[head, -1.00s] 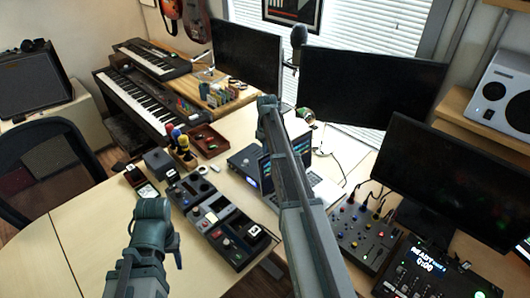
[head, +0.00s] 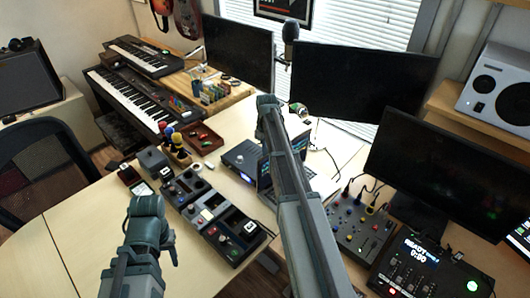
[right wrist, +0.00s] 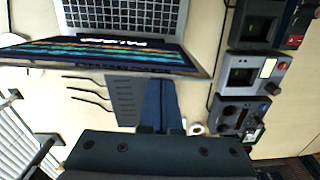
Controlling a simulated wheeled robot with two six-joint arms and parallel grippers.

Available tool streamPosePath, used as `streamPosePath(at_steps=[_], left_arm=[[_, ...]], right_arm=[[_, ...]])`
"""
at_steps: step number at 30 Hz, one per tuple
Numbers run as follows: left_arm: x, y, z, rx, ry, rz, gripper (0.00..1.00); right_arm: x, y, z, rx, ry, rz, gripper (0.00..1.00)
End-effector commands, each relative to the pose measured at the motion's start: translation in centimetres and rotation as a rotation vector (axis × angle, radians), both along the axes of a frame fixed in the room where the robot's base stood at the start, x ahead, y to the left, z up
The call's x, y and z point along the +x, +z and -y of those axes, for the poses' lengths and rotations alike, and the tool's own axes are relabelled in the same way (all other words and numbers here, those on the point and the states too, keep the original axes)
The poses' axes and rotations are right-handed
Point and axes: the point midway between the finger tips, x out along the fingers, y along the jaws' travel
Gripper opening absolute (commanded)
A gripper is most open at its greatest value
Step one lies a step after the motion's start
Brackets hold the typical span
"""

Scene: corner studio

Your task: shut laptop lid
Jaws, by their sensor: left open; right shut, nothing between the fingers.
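The laptop (head: 265,174) stands open on the desk in the head view, partly hidden behind my right arm. In the right wrist view its lit screen (right wrist: 110,52) and its keyboard (right wrist: 122,14) both show, so the lid is up. My right gripper (right wrist: 162,88) is shut and empty, close to the lid's outer edge in that view; I cannot tell whether it touches. In the head view the right fingers are hidden by the arm. My left gripper (head: 172,255) is open and empty, low at the left, apart from the laptop.
A row of control modules (head: 210,212) lies left of the laptop, with a box with a blue light (head: 240,160) beside it. A mixer (head: 360,222) and a monitor (head: 428,165) are at the right. The desk at the left front (head: 85,225) is clear.

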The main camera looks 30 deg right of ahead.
Motion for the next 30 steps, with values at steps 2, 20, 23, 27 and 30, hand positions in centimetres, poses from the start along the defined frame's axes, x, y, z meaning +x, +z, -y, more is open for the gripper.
streamPosePath(at_steps=[2, 20, 23, 27, 30], left_arm=[[0.0, 0.0, 0.0, 0.000, 0.000, 0.000, 0.50], [0.0, -0.1, 0.0, 0.000, 0.000, 0.000, 0.50], [0.0, -0.3, 0.0, 0.000, 0.000, 0.000, 0.50], [0.0, -0.5, 0.0, 0.000, 0.000, 0.000, 0.50], [0.0, -0.6, 0.0, 0.000, 0.000, 0.000, 0.50]], right_arm=[[-0.7, 0.0, 0.1, 0.000, -0.001, -0.001, 0.00], [-2.8, -0.1, 0.6, 0.000, -0.001, -0.001, 0.00], [-3.3, -0.2, 0.7, 0.000, -0.001, -0.001, 0.00], [-4.2, -0.5, 0.9, 0.000, -0.001, -0.001, 0.00], [-4.8, -0.6, 1.1, 0.000, -0.001, -0.001, 0.00]])
